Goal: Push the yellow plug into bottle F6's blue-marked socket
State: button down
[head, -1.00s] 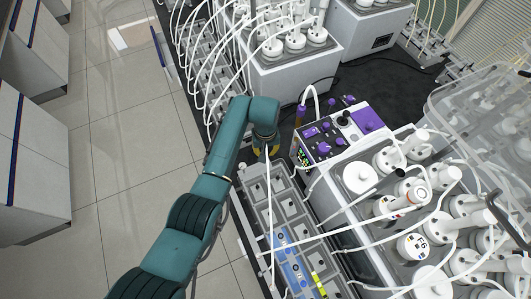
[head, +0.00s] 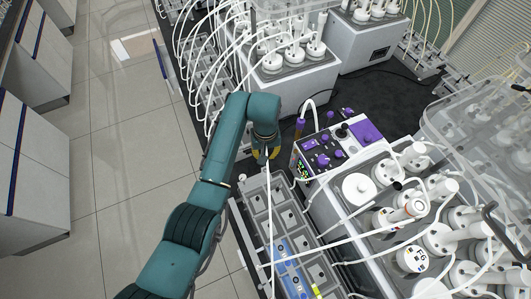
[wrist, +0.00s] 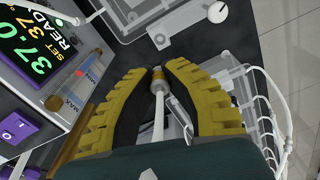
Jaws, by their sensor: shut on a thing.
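My gripper (head: 266,156) hangs near the far end of the grey tray row. In the wrist view its yellow-ribbed fingers (wrist: 159,76) are shut on a small plug (wrist: 158,87) with a yellowish band. A white tube (wrist: 158,125) runs from the plug back toward my wrist. In the head view the fingers hide the plug, and the tube hangs below them. A white bottle cap (head: 413,260) at right carries a dark label that seems to read F6. I cannot make out a blue-marked socket on it.
The grey tray row (head: 262,212) holds blue modules (head: 285,252) and a yellow one. A control box with purple knobs (head: 340,145) stands right of my gripper. White bottles and tubes crowd the right side. Looped white tubes line the left rack.

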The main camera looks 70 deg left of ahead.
jog(key=shift+r+p, duration=1.15)
jog(key=shift+p, duration=0.15)
jog(key=shift+d, duration=0.1)
